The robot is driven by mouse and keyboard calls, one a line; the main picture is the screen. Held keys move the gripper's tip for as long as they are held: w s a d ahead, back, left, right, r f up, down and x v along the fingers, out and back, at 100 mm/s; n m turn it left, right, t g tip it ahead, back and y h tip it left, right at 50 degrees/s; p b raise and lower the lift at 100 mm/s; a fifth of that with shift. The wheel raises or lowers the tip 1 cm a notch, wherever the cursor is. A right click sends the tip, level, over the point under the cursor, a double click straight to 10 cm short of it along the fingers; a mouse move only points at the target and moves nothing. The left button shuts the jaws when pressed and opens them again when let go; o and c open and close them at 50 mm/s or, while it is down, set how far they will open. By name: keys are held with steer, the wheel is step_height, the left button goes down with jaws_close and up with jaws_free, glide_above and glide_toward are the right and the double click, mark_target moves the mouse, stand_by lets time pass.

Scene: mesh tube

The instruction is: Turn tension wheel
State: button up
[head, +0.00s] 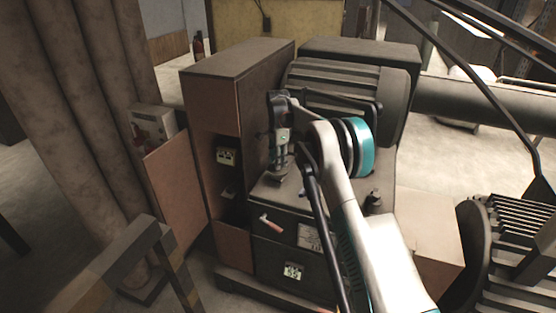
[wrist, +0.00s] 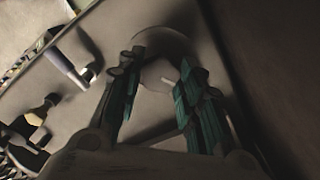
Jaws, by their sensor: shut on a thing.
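My gripper (head: 279,158) reaches down over the dark machine, close beside its tall brown cabinet. In the wrist view its two green-padded fingers (wrist: 157,85) stand on either side of a pale round wheel (wrist: 158,70), which I take for the tension wheel. The fingers are closed on it. A wider round grey part shows behind it. In the head view the wheel is hidden by my gripper and arm, so I cannot tell how far it is turned.
The tall brown cabinet (head: 232,82) stands close to the left of my gripper. A ribbed motor-like housing (head: 335,88) rises behind. A small lever (head: 270,223) sticks out of the machine's front; a pale-handled lever (wrist: 63,60) and dark knob (wrist: 40,112) show in the wrist view.

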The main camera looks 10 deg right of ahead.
steer(key=o, duration=1.1)
steer(key=shift+c, duration=0.2)
step_height(320, 180, up, 12)
